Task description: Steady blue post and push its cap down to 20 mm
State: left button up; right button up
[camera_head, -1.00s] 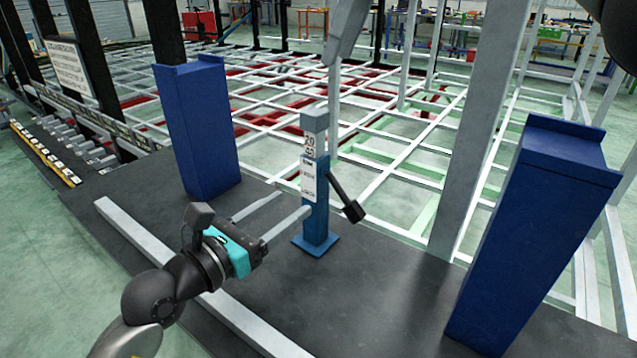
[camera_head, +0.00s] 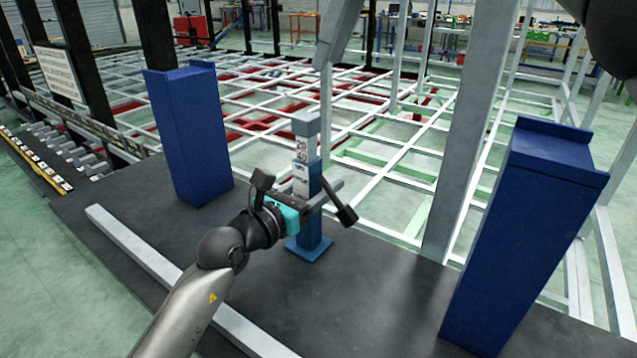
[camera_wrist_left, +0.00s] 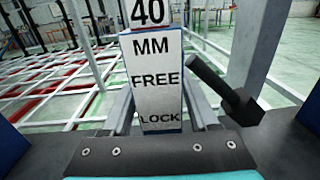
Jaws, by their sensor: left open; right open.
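The blue post (camera_head: 312,228) stands upright on a square base plate. Its grey cap (camera_head: 306,123) sits on top, raised, with 20 and 40 marks on the part below it. A white label (camera_wrist_left: 155,78) on the post reads MM, FREE and LOCK. A black-handled lever (camera_head: 343,210) slants down at the post's right side; it also shows in the left wrist view (camera_wrist_left: 232,95). My left gripper (camera_head: 318,193) is open at the post's upper half, one finger on each side of it. Whether the fingers touch it is unclear. My right gripper is not visible.
Taller blue blocks stand left (camera_head: 193,135) and right (camera_head: 525,230). A pale bar (camera_head: 150,255) lies on the dark floor panel in front. The white chassis lattice (camera_head: 270,105) lies behind; a thick grey upright (camera_head: 478,130) stands right of the post.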

aim_at(310, 117)
pick_arm(q)
jog(key=shift+c, duration=0.3)
grip_shut()
dwell(0.3)
pick_arm(e)
jog(key=o, duration=0.4)
jog(key=shift+s+f, duration=0.1)
jog(key=shift+f, duration=0.05)
jog(key=shift+o, duration=0.2)
jog(key=shift+s+f+m+t, duration=0.35)
jog(key=shift+m+t, duration=0.15)
jog(key=shift+m, duration=0.5)
jog(key=x, duration=1.2)
grip_shut()
